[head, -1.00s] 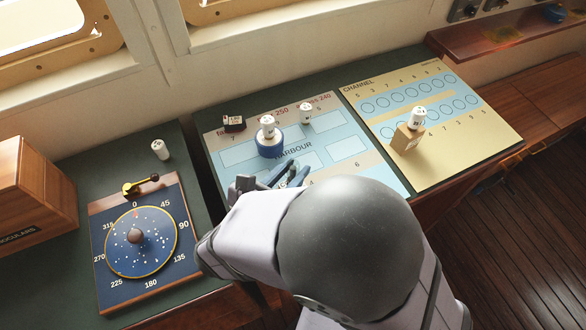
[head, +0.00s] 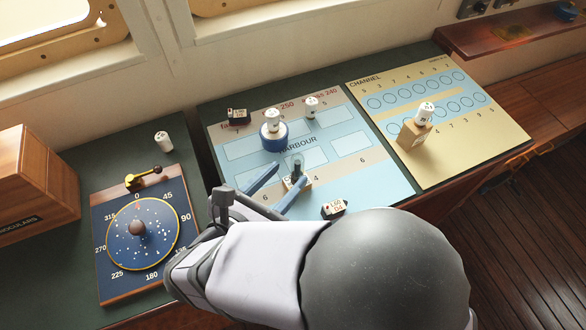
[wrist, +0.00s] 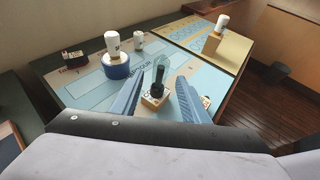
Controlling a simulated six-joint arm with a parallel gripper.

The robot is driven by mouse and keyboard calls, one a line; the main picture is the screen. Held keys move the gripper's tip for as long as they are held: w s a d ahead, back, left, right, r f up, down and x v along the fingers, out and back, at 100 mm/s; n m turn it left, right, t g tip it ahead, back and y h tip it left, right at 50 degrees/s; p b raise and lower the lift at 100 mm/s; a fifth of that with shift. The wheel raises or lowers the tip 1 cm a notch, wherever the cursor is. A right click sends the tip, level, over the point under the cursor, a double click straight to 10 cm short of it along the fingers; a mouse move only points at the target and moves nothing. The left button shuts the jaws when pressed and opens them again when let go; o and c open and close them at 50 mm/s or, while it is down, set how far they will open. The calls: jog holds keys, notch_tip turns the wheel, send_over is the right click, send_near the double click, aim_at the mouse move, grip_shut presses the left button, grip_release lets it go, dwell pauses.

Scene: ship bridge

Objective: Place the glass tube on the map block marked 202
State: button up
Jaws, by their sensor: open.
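A clear glass tube with a dark lower part or core stands upright on a small pale block (head: 292,184) on the harbour chart. The glass tube (head: 298,160) also shows upright in the wrist view (wrist: 160,74). The block's marking is too small to read. My gripper (head: 293,172) is open, with its two blue fingers spread either side of the tube and block. In the wrist view, gaps show between the tube and both fingers. I cannot make out 202 on any block.
A dark-sided block (head: 334,208) lies to the right, another (head: 237,116) at the back left. A blue round base (head: 273,138) bears a white cylinder, with another cylinder (head: 311,106) nearby. A tan block (head: 412,134) bears a third on the channel chart (head: 480,145).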

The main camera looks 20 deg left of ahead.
jog(key=shift+b+v, duration=0.35)
jog(key=shift+v, duration=2.6)
jog(key=w+d+f+m+g+h, duration=0.1)
jog(key=w+d+f+m+g, duration=0.1)
jog(key=d, duration=0.3)
jog(key=w+d+f+m+g+h, duration=0.2)
jog(key=w+d+m+g, duration=0.1)
jog(key=d+m, duration=0.2)
jog(key=w+d+f+m+g+h, duration=0.1)
jog(key=w+d+f+m+g, duration=0.1)
jog(key=d+m+g, duration=0.1)
jog(key=shift+w+d+f+m+h, duration=0.15)
jog(key=shift+d+f+m+h, duration=0.1)
jog(key=shift+d, duration=0.4)
jog(key=shift+w+d+f+m+h, duration=0.15)
jog(key=shift+d+m, duration=0.1)
jog(key=shift+d, duration=0.4)
jog(key=d+f+m+g+y, duration=0.2)
jog(key=d+m, duration=0.5)
jog(key=m, duration=0.4)
jog(key=d+f+m+g+y, duration=0.3)
jog(key=d+m+y, duration=0.2)
jog(key=d+m, duration=0.3)
jog(key=m, duration=0.4)
jog(key=shift+f, duration=0.3)
jog(key=shift+r+p, duration=0.9)
